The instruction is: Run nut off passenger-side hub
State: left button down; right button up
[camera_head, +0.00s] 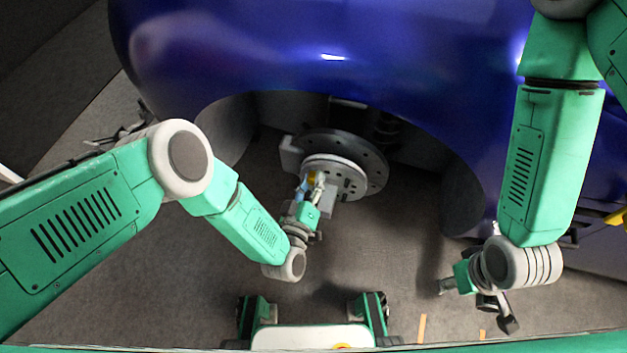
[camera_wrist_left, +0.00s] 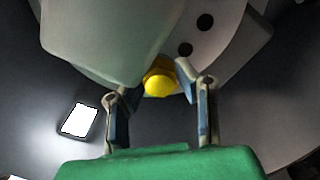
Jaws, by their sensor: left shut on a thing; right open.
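The hub (camera_head: 345,180) is a light grey round face on a darker drilled brake disc (camera_head: 372,160), inside the wheel arch of a blue car. A yellow nut (camera_wrist_left: 160,80) sits in front of the hub face in the left wrist view. It also shows small in the head view (camera_head: 311,178). My left gripper (camera_head: 312,182) is at the hub, shut on the yellow nut. In the left wrist view, grey structure hides part of its left fingertip. Whether the nut is still on a stud cannot be told. My right gripper (camera_head: 446,287) is open and empty, away from the hub at the lower right.
The blue car body (camera_head: 330,45) curves over the hub. A grey block (camera_head: 291,153) sits at the disc's left edge. Grey floor (camera_head: 370,250) lies open between my two grippers. A bright white rectangle (camera_wrist_left: 80,119) shows at the left in the left wrist view.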

pick_arm(q)
jog(key=n, duration=0.2)
jog(key=n+b, duration=0.1)
jog(key=n, duration=0.3)
jog(key=shift+w+a+f+b, duration=0.15)
jog(key=shift+a+b, duration=0.15)
jog(key=shift+a, duration=0.1)
jog(key=n+b, duration=0.1)
jog(key=n, duration=0.2)
jog(key=shift+n, duration=0.4)
jog(key=n, duration=0.2)
jog(key=shift+n, duration=0.4)
jog(key=c, duration=1.4)
grip_release()
